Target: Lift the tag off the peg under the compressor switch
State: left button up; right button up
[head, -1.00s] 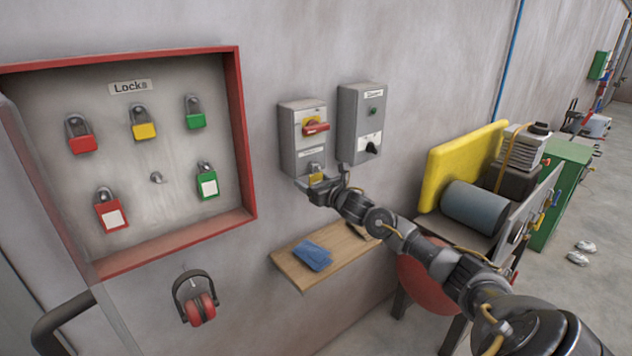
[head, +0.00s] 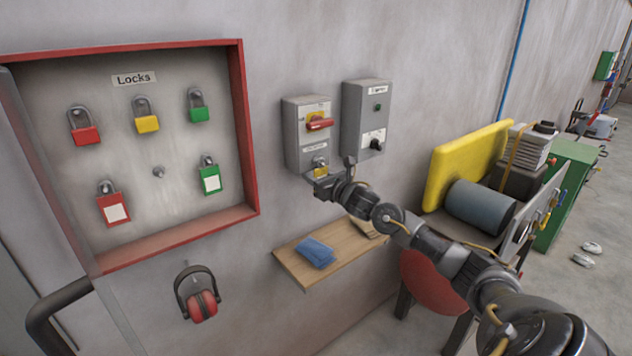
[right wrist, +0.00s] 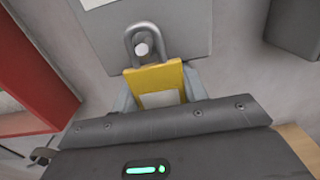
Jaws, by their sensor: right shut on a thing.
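The tag is a yellow padlock-shaped piece (head: 320,171) with a grey shackle and a pale label. It is at the lower front of the grey switch box (head: 299,140) with the red rotary handle (head: 320,124). My right gripper (head: 323,180) is shut on its yellow body, as the right wrist view shows, with a finger on each side of the tag (right wrist: 155,77). There the shackle loop surrounds the pale round peg end (right wrist: 143,48), with a gap between peg and loop top. Whether they touch is unclear. My left gripper is out of view.
A second grey box (head: 365,120) with a black knob stands close on the right. A wooden shelf (head: 300,272) with a blue cloth (head: 316,252) is below. A red-framed lock board (head: 248,130) hangs left, with ear defenders (head: 198,293) under it.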

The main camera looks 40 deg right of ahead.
jog(key=s+b, duration=0.4)
jog(key=s, duration=1.3)
jog(key=shift+s+a+b, duration=0.2)
jog(key=shift+s+b, duration=0.1)
jog(key=shift+b, duration=0.1)
jog(key=shift+r, duration=0.2)
jog(key=shift+r+p, duration=0.35)
jog(key=shift+p, duration=0.2)
jog(key=s+p, duration=0.5)
jog(key=s, duration=0.5)
jog(key=shift+a, duration=0.15)
